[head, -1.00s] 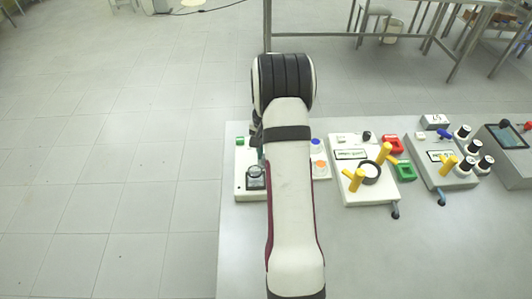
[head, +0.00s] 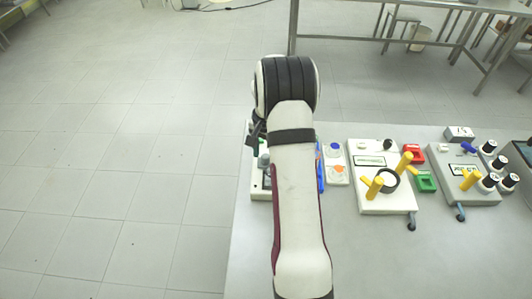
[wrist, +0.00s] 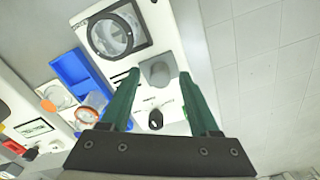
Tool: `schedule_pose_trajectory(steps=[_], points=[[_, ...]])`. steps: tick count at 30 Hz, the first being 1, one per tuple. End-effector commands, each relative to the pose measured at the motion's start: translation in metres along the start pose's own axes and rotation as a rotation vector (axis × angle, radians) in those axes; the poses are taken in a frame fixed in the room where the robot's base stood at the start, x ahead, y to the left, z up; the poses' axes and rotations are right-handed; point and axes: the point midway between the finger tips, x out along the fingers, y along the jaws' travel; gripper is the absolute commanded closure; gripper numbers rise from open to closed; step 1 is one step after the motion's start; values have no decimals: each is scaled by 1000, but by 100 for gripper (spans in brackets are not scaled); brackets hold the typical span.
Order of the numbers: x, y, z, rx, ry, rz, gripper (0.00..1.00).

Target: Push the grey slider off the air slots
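A grey rounded knob (wrist: 158,72), which looks like the slider, stands on a white panel (wrist: 163,22) in the wrist view. It also shows beside my arm in the head view (head: 263,160). My gripper (wrist: 160,75) is open, with its two green fingers reaching toward the panel. The grey knob shows between the fingertips, and I cannot tell if either finger touches it. Dark marks beside the left fingertip may be the air slots, but they are too small to tell. My arm hides much of the panel in the head view.
A round clear gauge (wrist: 115,33) and a small black knob (wrist: 155,118) are on the same panel. A blue tray (wrist: 82,75) lies beside it. Units with yellow handles (head: 372,188) stand to the right on the table (head: 380,260). Open floor lies left.

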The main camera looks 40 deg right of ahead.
Motion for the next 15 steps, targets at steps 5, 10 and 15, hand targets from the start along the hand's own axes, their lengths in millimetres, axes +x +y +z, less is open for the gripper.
schedule_pose_trajectory(steps=[5, 10, 15], points=[[0, 0, 0, 0, 0, 0, 38], [-20, 0, -1, 0, 3, -2, 38], [-72, -1, -1, 0, 5, -3, 38]])
